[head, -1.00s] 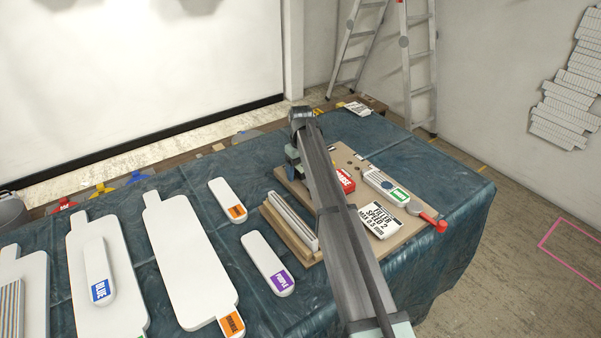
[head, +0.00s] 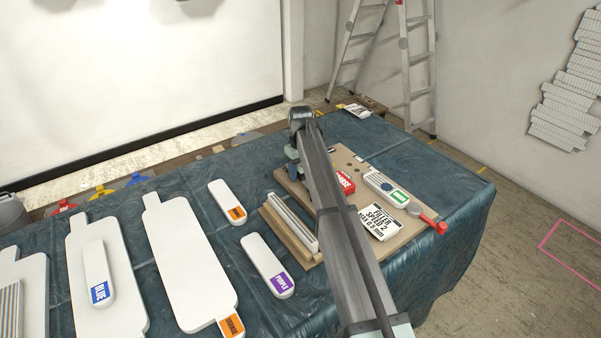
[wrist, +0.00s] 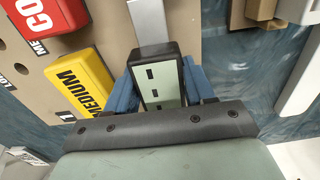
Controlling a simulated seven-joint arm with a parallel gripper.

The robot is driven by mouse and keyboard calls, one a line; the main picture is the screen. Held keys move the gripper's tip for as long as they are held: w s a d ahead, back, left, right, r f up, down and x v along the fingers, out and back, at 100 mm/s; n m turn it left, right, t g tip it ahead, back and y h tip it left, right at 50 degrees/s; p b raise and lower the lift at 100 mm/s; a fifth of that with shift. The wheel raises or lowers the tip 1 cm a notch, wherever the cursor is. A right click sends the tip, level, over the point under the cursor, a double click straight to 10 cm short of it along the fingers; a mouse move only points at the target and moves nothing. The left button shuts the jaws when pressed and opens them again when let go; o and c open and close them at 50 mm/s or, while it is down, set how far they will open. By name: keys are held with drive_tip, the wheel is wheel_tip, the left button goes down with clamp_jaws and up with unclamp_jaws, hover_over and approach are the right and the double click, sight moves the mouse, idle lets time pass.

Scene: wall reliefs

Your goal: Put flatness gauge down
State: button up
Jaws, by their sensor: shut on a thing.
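My gripper (wrist: 160,84) has its blue fingers shut on a dark block with a pale green face and black slots, which I take to be the flatness gauge (wrist: 162,88). A grey metal strip (wrist: 151,20) extends from behind the block in the wrist view. The gauge is over or on the tan board (wrist: 113,30); I cannot tell whether it touches it. In the head view my arm covers most of the gauge, and my gripper (head: 292,154) shows only partly at the board's left side.
On the board are a red block (head: 346,182), a yellow "MEDIUM" block (wrist: 78,86), a green-labelled block (head: 385,187), a filler card (head: 379,221) and a red-handled tool (head: 428,219). Labelled white boards (head: 185,255) cover the left table.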

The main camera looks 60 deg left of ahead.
wheel_tip(320, 180, up, 9)
drive_tip(key=shift+w+f, duration=0.1)
drive_tip(key=shift+w, duration=0.05)
drive_tip(key=w+d+r+m, duration=0.3)
drive_tip(key=w+d, duration=1.4)
drive_tip(key=w, duration=0.3)
drive_tip(key=shift+s+d+f+n, duration=0.1)
drive_tip(key=shift+d+f+n, duration=0.55)
drive_tip(key=shift+f, duration=0.95)
drive_tip(key=shift+s+d+f+n, duration=0.1)
drive_tip(key=shift+d+f+n, duration=0.5)
drive_tip(key=shift+f, duration=1.05)
drive_tip(key=shift+s+d+f+n, duration=0.1)
drive_tip(key=shift+d+f+n, duration=0.25)
drive_tip(key=shift+d+f, duration=0.9)
drive_tip(key=shift+a+f, duration=0.4)
drive_tip(key=o, duration=1.1)
drive_tip(key=shift+o, duration=0.2)
